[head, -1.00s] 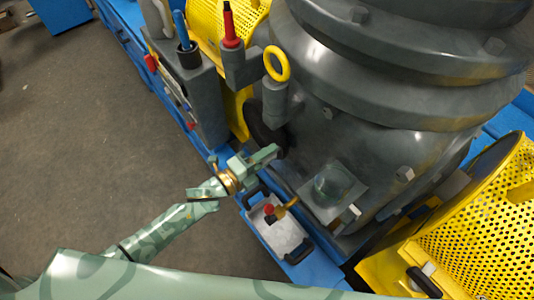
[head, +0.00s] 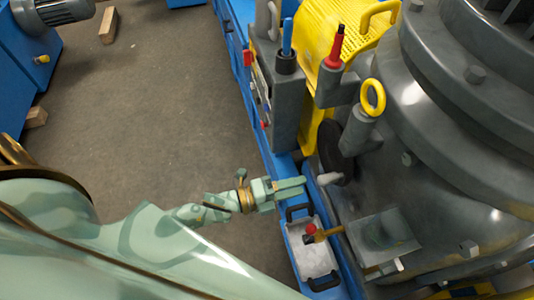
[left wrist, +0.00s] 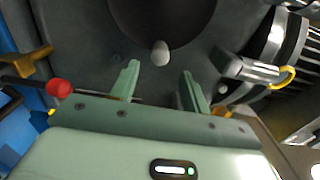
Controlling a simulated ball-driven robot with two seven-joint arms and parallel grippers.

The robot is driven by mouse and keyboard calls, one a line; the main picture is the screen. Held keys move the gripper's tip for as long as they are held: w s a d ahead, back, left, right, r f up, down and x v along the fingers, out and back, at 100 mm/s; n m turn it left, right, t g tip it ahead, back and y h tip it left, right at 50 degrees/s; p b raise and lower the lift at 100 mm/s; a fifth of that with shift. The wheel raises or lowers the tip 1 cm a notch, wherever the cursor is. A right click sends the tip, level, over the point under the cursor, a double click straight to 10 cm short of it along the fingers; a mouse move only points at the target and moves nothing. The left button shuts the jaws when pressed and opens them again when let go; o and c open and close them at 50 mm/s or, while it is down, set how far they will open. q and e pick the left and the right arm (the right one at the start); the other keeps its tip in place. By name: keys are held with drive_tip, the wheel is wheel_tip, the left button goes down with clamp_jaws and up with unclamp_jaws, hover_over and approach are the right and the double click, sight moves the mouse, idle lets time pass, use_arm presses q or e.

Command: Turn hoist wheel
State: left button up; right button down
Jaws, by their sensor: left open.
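The hoist wheel (head: 334,150) is a dark round disc on the side of the big grey housing, seen nearly edge-on in the head view. A pale grey handle knob (head: 328,178) sticks out near its lower edge. In the left wrist view the dark wheel (left wrist: 165,15) fills the top middle, with the rounded knob (left wrist: 160,53) below its centre. My green left gripper (head: 303,186) is open and empty, just left of the knob and apart from it. In the left wrist view the knob lies ahead of the gap between the fingertips (left wrist: 158,72). My right gripper is not in view.
A yellow ring (head: 373,97) and a red-handled tool (head: 335,45) stand above the wheel. Open floor (head: 190,110) lies to the left.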

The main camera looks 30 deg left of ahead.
use_arm(q)
drive_tip(key=v, duration=0.7)
idle(0.3)
